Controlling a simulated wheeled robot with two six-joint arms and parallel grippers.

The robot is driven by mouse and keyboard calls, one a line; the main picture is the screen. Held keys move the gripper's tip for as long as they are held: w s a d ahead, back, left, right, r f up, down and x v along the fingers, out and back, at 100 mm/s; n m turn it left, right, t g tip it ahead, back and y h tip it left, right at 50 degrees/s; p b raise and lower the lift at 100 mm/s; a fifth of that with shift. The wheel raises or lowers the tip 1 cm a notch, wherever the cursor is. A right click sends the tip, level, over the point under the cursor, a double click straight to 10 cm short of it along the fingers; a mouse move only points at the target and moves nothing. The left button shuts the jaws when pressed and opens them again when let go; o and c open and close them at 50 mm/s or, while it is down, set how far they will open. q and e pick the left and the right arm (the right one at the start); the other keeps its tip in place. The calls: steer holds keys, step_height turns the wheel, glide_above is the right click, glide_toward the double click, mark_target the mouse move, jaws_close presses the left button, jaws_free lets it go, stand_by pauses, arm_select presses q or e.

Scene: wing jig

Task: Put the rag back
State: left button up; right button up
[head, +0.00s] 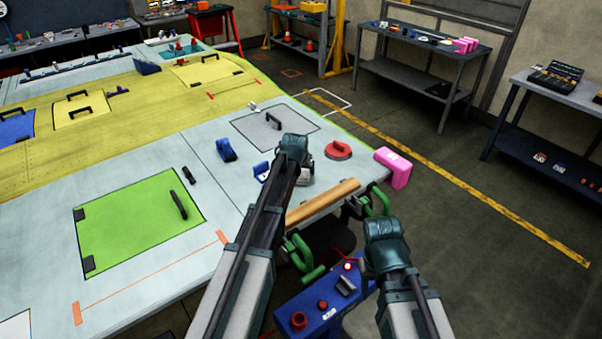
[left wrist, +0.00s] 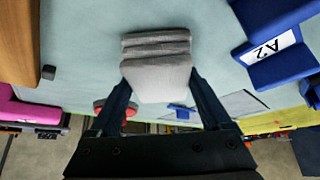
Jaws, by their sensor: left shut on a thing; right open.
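The rag (left wrist: 157,75) is a light grey folded cloth between the two fingers of my left gripper (left wrist: 160,90) in the left wrist view. My left gripper is shut on it, above the pale wing surface (left wrist: 90,55). In the head view a bit of the rag (head: 306,173) shows beside my left gripper (head: 293,165), mostly hidden by it. Whether the rag touches the surface I cannot tell.
Near the left gripper are blue blocks (head: 226,149), one labelled A2 in the left wrist view (left wrist: 275,48), a red disc with a handle (head: 338,150), a wooden bar (head: 322,201) and a pink block (head: 393,168). Green clamps (head: 378,203) line the edge. A blue box (head: 318,306) stands below.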

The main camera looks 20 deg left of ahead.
arm_select(q)
steer(key=shift+f, duration=0.2)
steer(key=o, duration=1)
steer(key=shift+r, duration=0.2)
steer(key=shift+s+r+p, duration=0.3)
steer(key=shift+r+p, duration=0.2)
steer(key=p+v, duration=0.9)
steer(key=v, duration=0.2)
